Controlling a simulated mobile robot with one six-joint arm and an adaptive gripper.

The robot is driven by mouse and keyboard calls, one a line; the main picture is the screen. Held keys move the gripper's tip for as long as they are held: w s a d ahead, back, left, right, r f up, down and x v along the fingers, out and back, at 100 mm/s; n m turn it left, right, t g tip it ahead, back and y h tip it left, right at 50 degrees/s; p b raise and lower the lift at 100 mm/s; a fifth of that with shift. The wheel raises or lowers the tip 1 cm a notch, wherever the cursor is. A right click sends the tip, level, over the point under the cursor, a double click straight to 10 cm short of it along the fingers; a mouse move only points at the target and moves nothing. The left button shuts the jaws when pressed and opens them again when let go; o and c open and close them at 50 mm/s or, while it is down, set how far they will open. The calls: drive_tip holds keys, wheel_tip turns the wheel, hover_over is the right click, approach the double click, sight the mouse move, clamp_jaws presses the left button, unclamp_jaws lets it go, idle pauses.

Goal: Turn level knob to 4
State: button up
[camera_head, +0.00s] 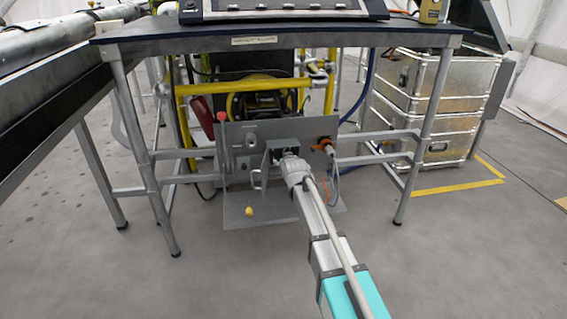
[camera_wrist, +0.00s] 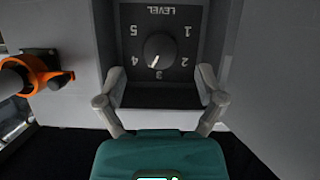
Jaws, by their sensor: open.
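In the wrist view the round dark level knob (camera_wrist: 158,48) sits on a black dial plate (camera_wrist: 187,46) marked LEVEL, which appears upside down with numbers 1 to 5. A white mark on the knob points down and left, between the 3 and the 4. My gripper (camera_wrist: 160,84) is open and empty, its two fingers spread on either side of the lower part of the plate, apart from the knob. In the head view my gripper (camera_head: 284,157) is at the grey panel (camera_head: 240,141) under the table, and my arm hides the knob there.
An orange-collared connector (camera_wrist: 52,78) is left of the dial in the wrist view; it also shows on the panel in the head view (camera_head: 325,145). A red-topped lever (camera_head: 221,118) and a handle (camera_head: 257,179) are left of my gripper. The table (camera_head: 270,45) is overhead.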

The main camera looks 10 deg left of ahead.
drive_tip(key=shift+b+x, duration=0.65)
drive_tip(key=shift+x, duration=1.6)
drive_tip(key=shift+d, duration=0.1)
drive_tip(key=c, duration=1.1)
drive_tip(key=shift+c, duration=0.2)
drive_tip(key=shift+w+d+m+g+y+b, duration=0.1)
drive_tip(key=shift+m+g+y+b, duration=0.3)
drive_tip(key=shift+m+y, duration=1.3)
drive_tip(key=shift+m+h, duration=0.3)
drive_tip(key=shift+m, duration=0.1)
